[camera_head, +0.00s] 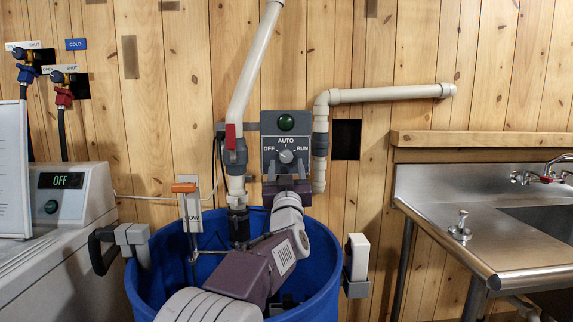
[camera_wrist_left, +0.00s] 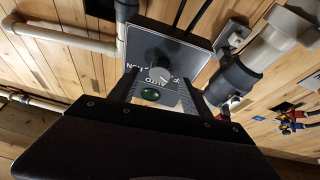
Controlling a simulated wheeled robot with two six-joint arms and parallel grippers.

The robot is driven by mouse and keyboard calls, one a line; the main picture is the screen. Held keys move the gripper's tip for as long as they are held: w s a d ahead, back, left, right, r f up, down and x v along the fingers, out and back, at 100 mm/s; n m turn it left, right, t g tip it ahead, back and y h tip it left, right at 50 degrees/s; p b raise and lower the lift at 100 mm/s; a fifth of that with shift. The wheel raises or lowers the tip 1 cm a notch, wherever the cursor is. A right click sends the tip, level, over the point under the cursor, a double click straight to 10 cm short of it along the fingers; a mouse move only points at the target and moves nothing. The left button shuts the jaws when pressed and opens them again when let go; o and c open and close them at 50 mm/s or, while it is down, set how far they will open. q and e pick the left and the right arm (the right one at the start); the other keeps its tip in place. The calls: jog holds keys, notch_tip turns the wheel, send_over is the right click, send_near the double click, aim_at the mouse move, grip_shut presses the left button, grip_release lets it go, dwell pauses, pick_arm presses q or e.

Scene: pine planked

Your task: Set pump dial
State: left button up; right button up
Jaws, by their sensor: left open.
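The pump dial (camera_head: 286,157) is a round grey knob on a dark grey control panel (camera_head: 269,143) marked OFF, AUTO and RUN, with a green lamp (camera_head: 286,122) above it. My left gripper (camera_head: 287,184) is open just below the dial in the head view. In the left wrist view the panel appears turned over, and the dial (camera_wrist_left: 158,60) shows between the open fingers of my left gripper (camera_wrist_left: 157,90). I cannot tell whether the fingers touch it. The exact pointer setting is too small to read surely. My right gripper is not in view.
A blue barrel (camera_head: 322,285) stands below the panel. A pale pipe with a red-handled valve (camera_head: 231,138) runs close on the panel's left, and another pipe (camera_head: 385,95) on its right. A steel sink (camera_head: 470,215) is at right, a white machine (camera_head: 70,235) at left.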

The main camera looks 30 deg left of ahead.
aim_at(286, 157)
pick_arm(q)
jog(key=shift+x, duration=1.25)
grip_shut()
